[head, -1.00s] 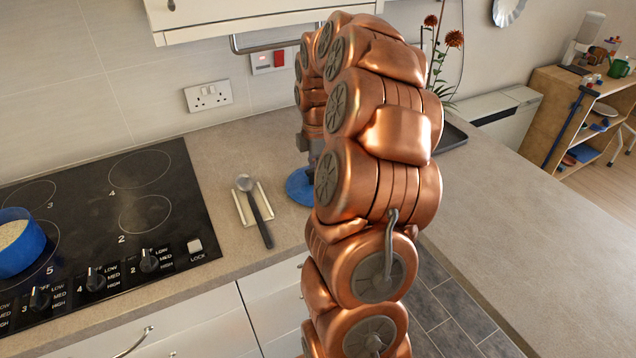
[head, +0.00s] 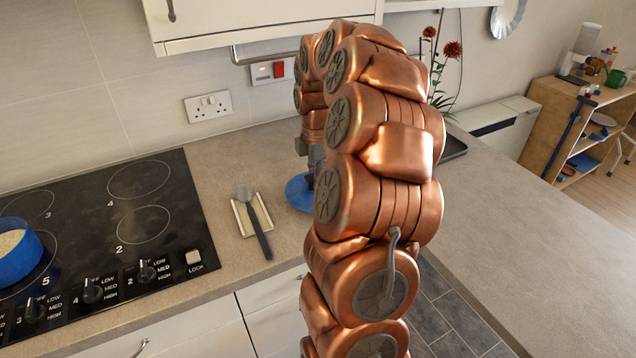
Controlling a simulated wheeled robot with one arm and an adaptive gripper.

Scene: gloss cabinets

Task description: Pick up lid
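A blue round thing, which looks like the lid (head: 298,192), lies on the worktop just left of my copper arm. My arm hides its right part. My gripper (head: 312,160) points down over the blue lid, seen from behind and mostly covered by my arm. I cannot see its fingertips clearly, or whether they touch the lid. A blue pot (head: 18,252) with pale contents stands on the hob at the left edge.
A grey spoon (head: 254,222) lies on a cream rest (head: 262,211) left of the lid. The black hob (head: 100,215) fills the left. A wall cabinet (head: 260,22) hangs above. The worktop at right (head: 530,230) is clear. Flowers (head: 452,40) stand behind my arm.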

